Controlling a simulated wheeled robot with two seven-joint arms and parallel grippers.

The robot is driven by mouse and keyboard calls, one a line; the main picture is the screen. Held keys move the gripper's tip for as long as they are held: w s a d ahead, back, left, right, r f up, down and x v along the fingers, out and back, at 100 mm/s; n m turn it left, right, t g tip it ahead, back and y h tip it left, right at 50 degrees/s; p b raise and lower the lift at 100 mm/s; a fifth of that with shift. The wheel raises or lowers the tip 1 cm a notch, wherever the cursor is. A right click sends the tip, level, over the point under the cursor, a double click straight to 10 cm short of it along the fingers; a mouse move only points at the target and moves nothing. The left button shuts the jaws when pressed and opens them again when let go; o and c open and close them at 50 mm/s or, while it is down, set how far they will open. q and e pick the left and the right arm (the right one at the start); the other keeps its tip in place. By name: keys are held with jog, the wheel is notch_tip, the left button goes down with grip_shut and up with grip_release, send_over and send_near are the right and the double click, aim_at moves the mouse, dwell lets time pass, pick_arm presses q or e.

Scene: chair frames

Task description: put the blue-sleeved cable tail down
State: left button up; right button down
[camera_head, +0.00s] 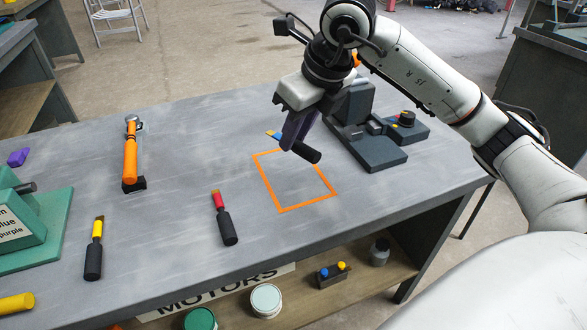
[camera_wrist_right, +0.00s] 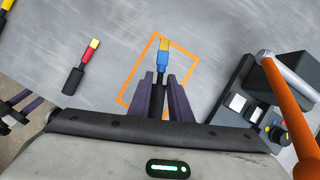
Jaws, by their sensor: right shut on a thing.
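The blue-sleeved cable tail has a black body (camera_head: 307,153), a blue sleeve and a brass-coloured tip. My right gripper (camera_head: 292,143) is shut on its black body. In the head view it appears over the upper part of the orange outlined square (camera_head: 323,200); its exact height above the table is hard to tell. In the right wrist view the blue sleeve (camera_wrist_right: 162,59) and tip point away from the fingers (camera_wrist_right: 161,90), inside the orange outline.
A red-sleeved tail (camera_head: 224,222) and a yellow-sleeved tail (camera_head: 94,250) lie on the grey table. An orange-handled tool (camera_head: 130,160) lies at the back left. A dark grey fixture (camera_head: 365,130) stands right of the square. A green stand (camera_head: 40,235) is at the left edge.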

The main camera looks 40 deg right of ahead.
aim_at(297, 142)
notch_tip(297, 142, down, 2)
jog(key=shift+f, duration=0.6)
notch_tip(297, 142, down, 3)
jog(key=shift+f+b, duration=0.15)
jog(key=shift+b, duration=0.45)
jog(key=shift+f, duration=0.15)
pick_arm(q)
jog(key=shift+s+d+f, duration=0.1)
jog(key=shift+d+f, duration=0.05)
jog(key=shift+f, duration=0.05)
jog(key=shift+f, duration=0.1)
pick_arm(e)
jog(key=c, duration=1.6)
grip_release()
